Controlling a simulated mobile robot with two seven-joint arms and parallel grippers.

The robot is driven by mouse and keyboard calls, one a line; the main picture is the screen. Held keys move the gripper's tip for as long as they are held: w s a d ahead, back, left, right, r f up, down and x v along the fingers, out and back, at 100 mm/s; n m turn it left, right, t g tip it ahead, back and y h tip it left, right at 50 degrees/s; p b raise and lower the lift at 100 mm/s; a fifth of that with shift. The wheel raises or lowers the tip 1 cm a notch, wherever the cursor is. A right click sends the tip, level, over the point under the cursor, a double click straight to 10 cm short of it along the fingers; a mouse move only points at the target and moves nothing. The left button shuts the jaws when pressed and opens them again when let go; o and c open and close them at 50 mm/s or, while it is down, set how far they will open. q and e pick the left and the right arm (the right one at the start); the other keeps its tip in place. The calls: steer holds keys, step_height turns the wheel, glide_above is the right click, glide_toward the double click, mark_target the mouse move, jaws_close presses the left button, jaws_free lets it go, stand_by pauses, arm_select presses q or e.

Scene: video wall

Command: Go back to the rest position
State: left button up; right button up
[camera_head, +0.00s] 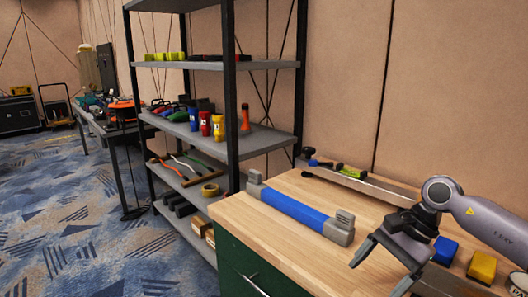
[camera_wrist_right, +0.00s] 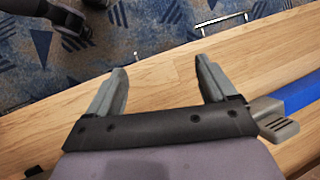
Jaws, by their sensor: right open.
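My right gripper (camera_head: 378,276) reaches in from the right edge of the head view, above the front part of the wooden worktop (camera_head: 262,212). Its fingers are spread, with nothing between them. In the right wrist view the right gripper (camera_wrist_right: 160,68) is open over bare wood close to the worktop's edge. A blue bar with grey end blocks (camera_head: 296,208) lies on the worktop, left of the gripper in the head view. My left gripper does not show in the head view.
Blue (camera_head: 445,250) and yellow blocks (camera_head: 482,266) lie beside my right wrist. A long rail tool (camera_head: 365,185) lies along the back. A shelf rack (camera_head: 270,140) with torches and tools stands to the left. Patterned carpet (camera_head: 70,215) is open at far left.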

steer(key=s+a+r+m+t+y+p, duration=0.2)
steer(key=a+m+t+y, duration=0.1)
steer(key=a+m+y, duration=0.5)
steer(key=s+a+r+m+t+y+p, duration=0.1)
steer(key=s+a+m+t+y, duration=0.3)
steer(key=a+m, duration=0.6)
steer(key=d+f+m+t+h+p, duration=0.2)
steer(key=d+f+m+t+h, duration=0.25)
steer(key=m, duration=0.95)
steer(key=d+f+m+t+h+p, duration=0.1)
steer(key=d+f+m+t+h, duration=0.35)
steer(key=m, duration=0.95)
steer(key=s+d+f+m+g+h, duration=0.2)
steer(key=s+f+m+h, duration=0.1)
steer(key=s+f+m, duration=0.3)
steer(key=s+d+f+m+g+h+p, duration=0.1)
steer(key=s+d+f+m+g+h, duration=0.1)
steer(key=s+f+m, duration=0.4)
steer(key=shift+s+g+h+p, duration=0.3)
steer(key=shift+s+g+h, duration=0.25)
steer(key=shift+h, duration=0.35)
